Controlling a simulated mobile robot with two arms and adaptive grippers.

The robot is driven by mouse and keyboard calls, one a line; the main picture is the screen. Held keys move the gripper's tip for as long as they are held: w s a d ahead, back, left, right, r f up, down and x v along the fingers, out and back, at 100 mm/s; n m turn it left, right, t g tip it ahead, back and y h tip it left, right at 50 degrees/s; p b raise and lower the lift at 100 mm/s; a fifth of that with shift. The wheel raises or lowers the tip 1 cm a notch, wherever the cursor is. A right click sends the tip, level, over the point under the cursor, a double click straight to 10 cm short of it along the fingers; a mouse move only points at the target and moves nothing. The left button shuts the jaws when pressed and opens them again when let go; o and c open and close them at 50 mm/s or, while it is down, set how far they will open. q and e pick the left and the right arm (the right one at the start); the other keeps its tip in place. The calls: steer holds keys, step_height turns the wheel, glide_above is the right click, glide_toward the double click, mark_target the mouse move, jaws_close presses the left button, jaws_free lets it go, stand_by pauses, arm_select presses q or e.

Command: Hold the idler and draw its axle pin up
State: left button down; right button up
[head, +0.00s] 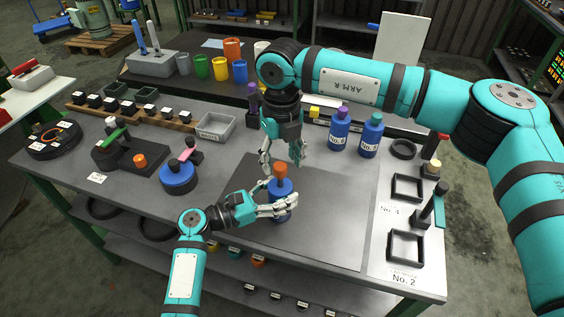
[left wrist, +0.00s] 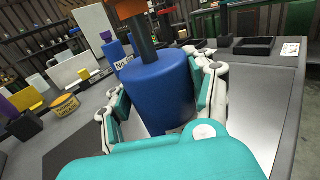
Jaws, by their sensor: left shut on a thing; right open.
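The idler is a blue cylinder (head: 281,188) at the middle of the dark mat (head: 330,225); it fills the middle of the left wrist view (left wrist: 160,88). Its axle pin has an orange head (head: 281,170) on a dark shaft (left wrist: 143,45) that stands up out of the idler's top. My left gripper (head: 284,205) is shut around the idler's sides, one finger on each side in the left wrist view. My right gripper (head: 283,158) points down, open and empty, just above the orange head. The idler's underside is hidden.
Black square frames (head: 405,246) and an upright post lie at the right edge. A grey bin (head: 215,127) and a blue round fixture (head: 178,178) are left. The mat's right part is clear.

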mark_target(282, 165)
arm_select(q)
steer(key=shift+f, duration=0.1)
arm_select(e)
step_height(282, 165, up, 10)
steer(key=shift+r, duration=0.1)
arm_select(q)
steer(key=shift+c, duration=1.6)
jaws_free()
steer(key=shift+d, duration=0.1)
arm_select(e)
steer(key=shift+d, duration=0.1)
